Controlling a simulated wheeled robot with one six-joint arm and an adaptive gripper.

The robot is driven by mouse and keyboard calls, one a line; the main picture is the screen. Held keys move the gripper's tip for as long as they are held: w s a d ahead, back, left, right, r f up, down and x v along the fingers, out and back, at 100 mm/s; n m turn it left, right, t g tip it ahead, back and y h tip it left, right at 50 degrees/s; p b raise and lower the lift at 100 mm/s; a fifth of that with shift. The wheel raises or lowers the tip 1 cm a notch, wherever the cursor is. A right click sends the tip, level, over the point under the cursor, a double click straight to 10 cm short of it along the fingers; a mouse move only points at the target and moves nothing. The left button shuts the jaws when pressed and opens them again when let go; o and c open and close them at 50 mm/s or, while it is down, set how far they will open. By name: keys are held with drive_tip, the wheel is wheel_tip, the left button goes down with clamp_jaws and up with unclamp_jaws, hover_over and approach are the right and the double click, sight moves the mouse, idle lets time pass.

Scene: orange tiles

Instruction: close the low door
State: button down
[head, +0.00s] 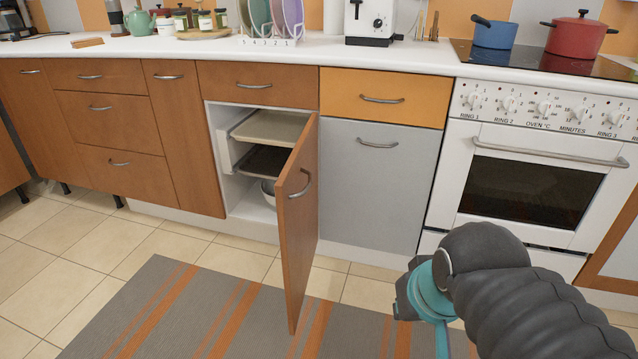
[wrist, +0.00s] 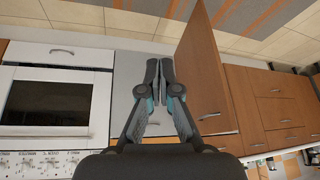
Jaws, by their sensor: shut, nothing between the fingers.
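The low door (head: 298,235) is a brown wooden cabinet door. It stands wide open, sticking out into the room from the right side of its cabinet. Its curved metal handle (head: 301,184) is near the free edge, on the face turned right. In the wrist view the door (wrist: 201,70) stands just right of my gripper (wrist: 158,68), and its handle shows lower down (wrist: 208,117). My gripper is shut and empty, with a small visible gap to the door. In the head view my arm is at the lower right, and the fingers are hard to make out.
A grey panel (head: 376,180) and a white oven (head: 530,190) stand to the right. A striped rug (head: 180,310) lies on the tiled floor. The floor before the door is clear.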

drive_tip(key=w+a+f+m+g+y+b, duration=0.2)
drive_tip(key=w+a+f+m+g+y, duration=0.15)
drive_tip(key=w+m, duration=0.2)
drive_tip(key=m+t+y+b, duration=0.3)
drive_tip(key=m+y+b, duration=0.2)
drive_tip(key=m+y, duration=0.95)
approach(287, 198)
drive_tip(key=shift+h, duration=0.4)
drive_tip(key=x, duration=0.2)
drive_tip(key=b+x, duration=0.1)
drive_tip(key=x, duration=0.4)
drive_tip(key=shift+s+a+r+b, duration=0.15)
drive_tip(key=shift+r+b, duration=0.15)
drive_tip(key=shift+r, duration=0.1)
